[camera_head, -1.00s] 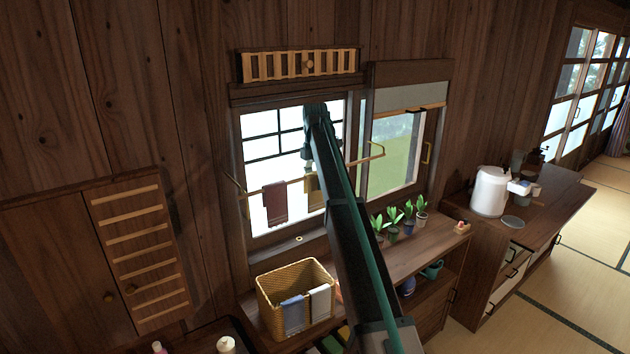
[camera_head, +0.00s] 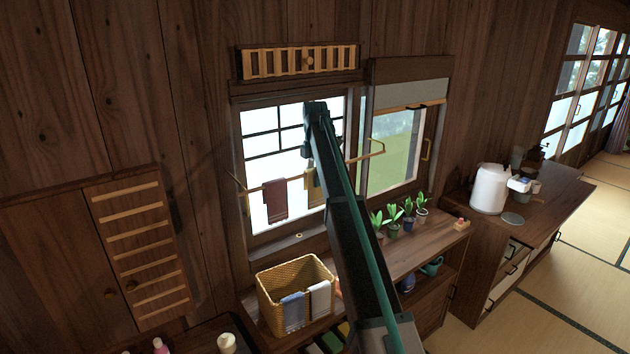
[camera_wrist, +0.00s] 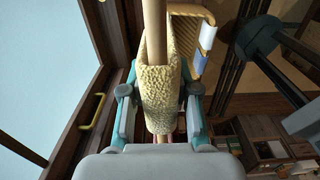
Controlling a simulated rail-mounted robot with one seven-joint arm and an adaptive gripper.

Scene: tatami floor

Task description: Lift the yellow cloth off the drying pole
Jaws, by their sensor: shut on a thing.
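The yellow cloth (camera_wrist: 157,100) is draped on the wooden drying pole (camera_wrist: 155,30), with folds along both sides of the pole in the wrist view. My gripper (camera_wrist: 159,95) has one finger on each side of the cloth and is shut on it. In the head view, a strip of the yellow cloth (camera_head: 314,188) shows at the left edge of my arm, below the pole (camera_head: 366,156). My arm hides the rest of the cloth and most of the gripper there.
A dark red cloth (camera_head: 274,200) hangs on the pole to the left. The pole runs before a bright window (camera_head: 272,135). Below are a wicker basket (camera_head: 270,306) with cloths over its rim and several potted plants (camera_head: 393,219) on the wooden counter (camera_head: 440,228).

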